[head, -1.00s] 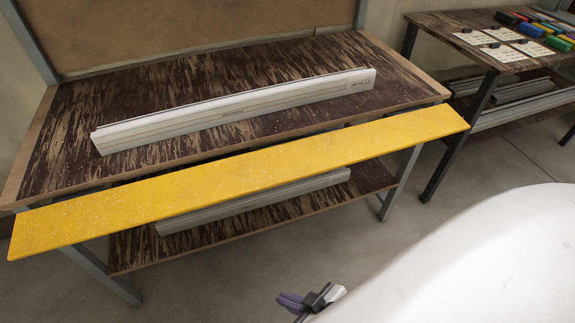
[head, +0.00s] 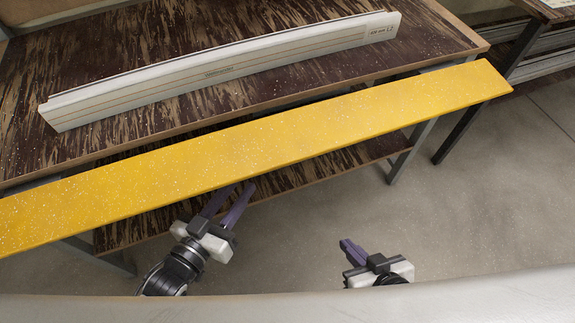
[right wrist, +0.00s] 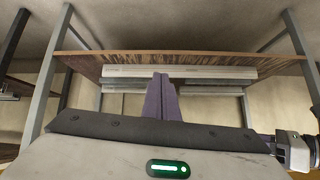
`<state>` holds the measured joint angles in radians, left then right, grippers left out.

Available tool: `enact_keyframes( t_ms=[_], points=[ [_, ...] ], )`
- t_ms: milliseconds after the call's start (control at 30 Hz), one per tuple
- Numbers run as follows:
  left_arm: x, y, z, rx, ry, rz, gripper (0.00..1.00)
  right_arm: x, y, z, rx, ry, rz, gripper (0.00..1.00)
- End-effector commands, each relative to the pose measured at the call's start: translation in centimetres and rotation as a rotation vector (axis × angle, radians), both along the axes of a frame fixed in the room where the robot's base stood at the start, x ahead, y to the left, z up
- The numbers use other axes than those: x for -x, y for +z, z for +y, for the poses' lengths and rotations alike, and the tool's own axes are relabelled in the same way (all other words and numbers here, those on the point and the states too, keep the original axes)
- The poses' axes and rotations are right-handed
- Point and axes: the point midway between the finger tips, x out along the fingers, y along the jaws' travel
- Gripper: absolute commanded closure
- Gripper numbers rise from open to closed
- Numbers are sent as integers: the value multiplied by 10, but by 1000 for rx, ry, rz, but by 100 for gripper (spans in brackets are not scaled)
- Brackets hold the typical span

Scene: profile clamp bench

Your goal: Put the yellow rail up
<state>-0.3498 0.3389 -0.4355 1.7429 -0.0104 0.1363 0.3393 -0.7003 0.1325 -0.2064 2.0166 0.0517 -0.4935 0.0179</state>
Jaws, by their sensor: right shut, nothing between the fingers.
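The yellow rail (head: 270,142) is a long flat speckled board. In the head view it slants across the front of the bench, from the left picture edge up to the right. What holds it up is not visible. My left gripper (head: 238,191) is open and empty, its purple fingertips close to the rail's lower edge; whether they touch it I cannot tell. My right gripper (head: 346,246) is shut and empty, below the rail and apart from it. Its closed fingers show in the right wrist view (right wrist: 163,98), where I cannot make out the rail.
A long white profile (head: 230,68) lies on the dark mottled bench top (head: 120,45). The bench has a lower shelf (head: 290,180) beneath the rail; a white profile (right wrist: 180,72) shows in the right wrist view. Another table stands at the upper right. The floor at right is clear.

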Motion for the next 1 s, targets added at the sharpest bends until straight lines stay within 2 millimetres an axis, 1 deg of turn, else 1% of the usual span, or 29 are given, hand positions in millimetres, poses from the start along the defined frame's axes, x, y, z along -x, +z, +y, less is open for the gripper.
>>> enact_keyframes(
  t_ms=[33,100,200,300,400,533,667,767,1000],
  points=[
    [-15,-5,-9,50,-80,-104,72,4,-23,4,-10,4,2,100],
    [-20,7,-19,139,-200,-217,72,3,-33,5,-17,4,-4,100],
    [-17,20,-24,237,-363,-318,72,2,-42,6,-24,3,-12,100],
    [-10,27,-20,301,-496,-372,72,1,-48,7,-31,3,-18,100],
    [-3,31,-14,343,-592,-396,72,0,-53,8,-36,2,-20,100],
    [4,35,-9,371,-661,-407,72,0,-53,8,-38,2,-24,100],
    [2,41,-17,381,-678,-411,72,-1,-51,9,-40,2,-24,100],
    [-2,48,-30,382,-678,-411,72,-1,-50,9,-40,2,-24,100],
    [-17,65,-70,381,-676,-412,72,0,-50,8,-38,3,-24,100]
  ],
)
